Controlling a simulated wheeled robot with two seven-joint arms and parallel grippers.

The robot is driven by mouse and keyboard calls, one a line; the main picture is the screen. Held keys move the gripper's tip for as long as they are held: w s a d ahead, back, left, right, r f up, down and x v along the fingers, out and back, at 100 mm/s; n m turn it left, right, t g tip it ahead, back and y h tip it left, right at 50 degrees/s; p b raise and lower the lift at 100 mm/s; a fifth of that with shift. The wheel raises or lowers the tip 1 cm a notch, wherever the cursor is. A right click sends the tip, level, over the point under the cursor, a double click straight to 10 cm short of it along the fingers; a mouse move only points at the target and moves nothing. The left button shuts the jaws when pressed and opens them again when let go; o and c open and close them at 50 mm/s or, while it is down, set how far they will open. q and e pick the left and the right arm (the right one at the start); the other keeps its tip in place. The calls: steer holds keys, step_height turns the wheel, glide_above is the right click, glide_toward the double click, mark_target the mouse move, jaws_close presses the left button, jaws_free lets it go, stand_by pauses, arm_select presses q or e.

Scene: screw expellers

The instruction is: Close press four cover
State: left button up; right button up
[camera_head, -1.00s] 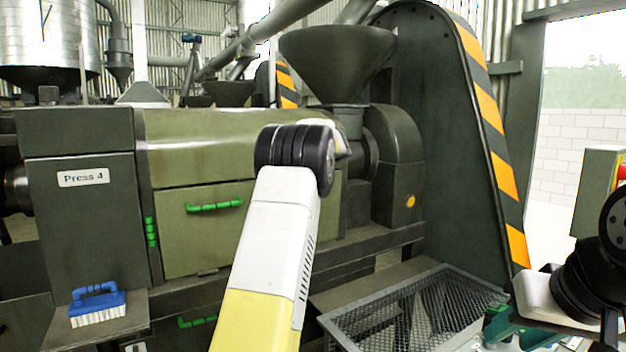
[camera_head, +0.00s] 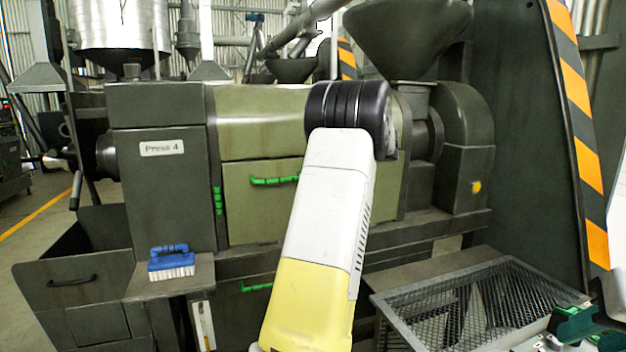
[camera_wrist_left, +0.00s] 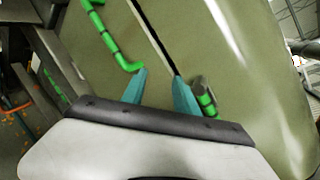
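Press four, labelled "Press 4" (camera_head: 162,147), has an olive curved upper cover (camera_head: 255,122) and an olive lower panel (camera_head: 245,217) with a green handle (camera_head: 272,181). A narrow dark seam runs between them; the cover looks down, but I cannot tell whether it is fully seated. My left arm hides their right part in the head view. In the left wrist view the left gripper (camera_wrist_left: 160,90) has its teal fingers apart and empty, over the seam, beside the green handle (camera_wrist_left: 108,38). My right gripper (camera_head: 580,322) is partly visible at the lower right; its opening is unclear.
A blue brush (camera_head: 171,262) lies on a ledge below the label. A mesh-topped bin (camera_head: 470,310) stands at the lower right. A hopper (camera_head: 405,35) and a striped belt guard (camera_head: 578,110) stand to the right. An open dark bin (camera_head: 75,285) is at the left.

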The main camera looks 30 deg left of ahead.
mark_target(279, 181)
arm_select(q)
steer(key=s+a+f+n+y, duration=0.2)
steer(key=s+a+f+n, duration=0.45)
steer(key=s+n, duration=0.4)
steer(key=x, duration=0.7)
steer(key=shift+w, duration=0.4)
steer(key=shift+d, duration=0.1)
steer(key=shift+c, duration=0.5)
jaws_close()
